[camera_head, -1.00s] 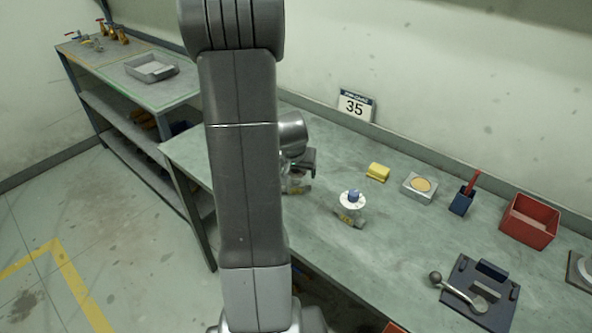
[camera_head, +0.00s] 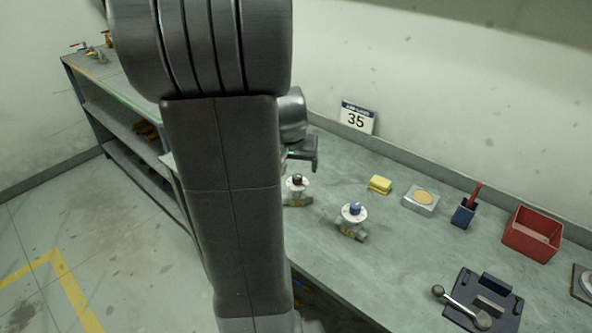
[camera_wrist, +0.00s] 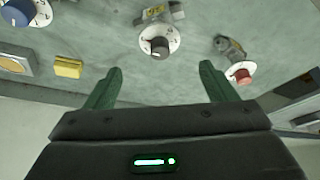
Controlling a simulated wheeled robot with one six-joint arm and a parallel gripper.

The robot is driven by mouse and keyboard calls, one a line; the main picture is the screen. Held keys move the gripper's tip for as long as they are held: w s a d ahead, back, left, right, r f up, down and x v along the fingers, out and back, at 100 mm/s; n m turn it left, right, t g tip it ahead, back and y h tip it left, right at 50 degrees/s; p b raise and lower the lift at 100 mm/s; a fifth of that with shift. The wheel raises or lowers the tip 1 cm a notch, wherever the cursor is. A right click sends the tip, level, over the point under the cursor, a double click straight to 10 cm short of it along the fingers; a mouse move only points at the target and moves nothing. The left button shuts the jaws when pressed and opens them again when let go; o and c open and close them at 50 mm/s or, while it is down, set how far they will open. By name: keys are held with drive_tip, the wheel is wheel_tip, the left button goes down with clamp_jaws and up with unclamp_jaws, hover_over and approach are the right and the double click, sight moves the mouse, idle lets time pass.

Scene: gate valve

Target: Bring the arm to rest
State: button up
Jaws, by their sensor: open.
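My gripper (camera_wrist: 160,85) is open and empty in the wrist view, its two green fingers apart above the bench. In the head view my gripper (camera_head: 303,158) is partly hidden behind my arm. A valve with a dark knob (camera_wrist: 159,49) and white dial lies beyond the fingertips, apart from them; it also shows in the head view (camera_head: 297,184). A valve with a red knob (camera_wrist: 241,76) is to the right in the wrist view. A valve with a blue knob (camera_head: 354,209) stands on the bench; its blue knob is at the wrist view's upper left (camera_wrist: 17,12).
On the green bench (camera_head: 400,265) are a yellow block (camera_head: 380,185), a grey box with a tan disc (camera_head: 421,199), a blue holder (camera_head: 463,215), a red bin (camera_head: 532,232) and a dark lever plate (camera_head: 480,303). A shelf unit (camera_head: 120,140) stands at left.

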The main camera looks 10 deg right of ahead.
sight(298, 181)
drive_tip(key=shift+s+r, duration=0.2)
drive_tip(key=shift+r, duration=0.25)
drive_tip(key=shift+f, duration=0.1)
drive_tip(key=x, duration=1.2)
drive_tip(key=shift+a, duration=0.1)
idle(0.3)
